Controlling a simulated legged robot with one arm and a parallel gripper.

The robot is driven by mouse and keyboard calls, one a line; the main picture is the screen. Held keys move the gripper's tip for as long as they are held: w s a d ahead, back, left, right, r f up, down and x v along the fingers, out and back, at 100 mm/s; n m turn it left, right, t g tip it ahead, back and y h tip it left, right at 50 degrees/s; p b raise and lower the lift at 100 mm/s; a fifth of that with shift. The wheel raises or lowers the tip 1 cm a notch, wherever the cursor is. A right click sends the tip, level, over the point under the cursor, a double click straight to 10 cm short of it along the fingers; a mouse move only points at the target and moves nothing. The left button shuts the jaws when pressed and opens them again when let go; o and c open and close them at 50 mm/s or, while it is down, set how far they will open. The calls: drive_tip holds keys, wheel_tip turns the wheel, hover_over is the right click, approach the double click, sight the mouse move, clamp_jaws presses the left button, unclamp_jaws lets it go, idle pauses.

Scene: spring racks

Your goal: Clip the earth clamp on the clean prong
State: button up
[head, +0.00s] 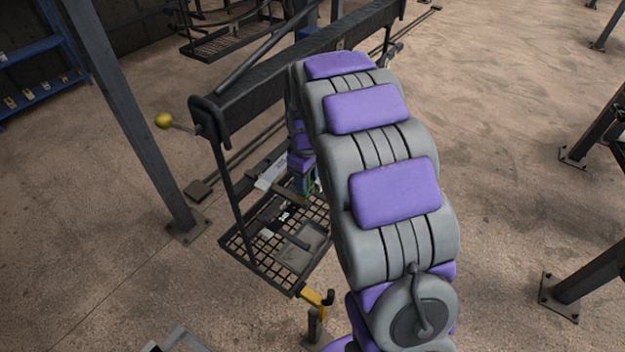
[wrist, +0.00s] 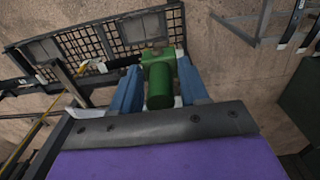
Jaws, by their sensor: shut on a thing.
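In the wrist view my gripper (wrist: 160,85) has its two blue fingers on either side of a green clamp-like body (wrist: 160,86), which looks to be the earth clamp, and is shut on it. The far end of the green piece lies over the edge of a dark mesh tray (wrist: 73,47); I cannot tell whether they touch. In the head view my gripper (head: 305,184) is small and partly hidden behind my arm, above the mesh tray (head: 238,247). I cannot pick out the clean prong with certainty.
The tray hangs from a dark beam frame (head: 300,66) with a yellow ball-ended lever (head: 163,121). A yellow bracket (head: 313,297) sits at its near corner. A grey post (head: 135,120) stands left. A blue rack (head: 35,50) is at far left. Sandy floor right is mostly open.

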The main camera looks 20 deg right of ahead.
drive_tip(key=shift+w+a+f+b, duration=0.15)
drive_tip(key=shift+w+a+f, duration=0.5)
drive_tip(key=shift+w, duration=0.2)
drive_tip(key=shift+w+a+f+b, duration=0.1)
drive_tip(key=shift+w+a+f, duration=0.5)
drive_tip(key=shift+w, duration=0.2)
drive_tip(key=shift+w+a+f+b, duration=0.15)
drive_tip(key=shift+w+a+f, duration=0.5)
drive_tip(key=shift+w, duration=0.2)
drive_tip(key=shift+f+b, duration=0.5)
drive_tip(key=shift+f, duration=0.15)
idle(1.1)
drive_tip(key=o, duration=1.1)
wheel_tip(320, 180, up, 17)
drive_tip(key=b, duration=0.1)
drive_tip(key=s+f+m+b, duration=0.2)
drive_tip(key=s+f+b, duration=0.3)
drive_tip(key=s, duration=0.9)
drive_tip(key=s+f+m+g+b, duration=0.1)
drive_tip(key=s+f+m+b, duration=0.2)
drive_tip(key=s+f, duration=0.6)
drive_tip(key=s+f+m+g+b, duration=0.1)
drive_tip(key=s+f+b, duration=0.6)
drive_tip(key=s, duration=1.2)
drive_tip(key=shift+f+m+b, duration=0.35)
drive_tip(key=shift+m+b, duration=0.15)
drive_tip(key=shift+m, duration=0.2)
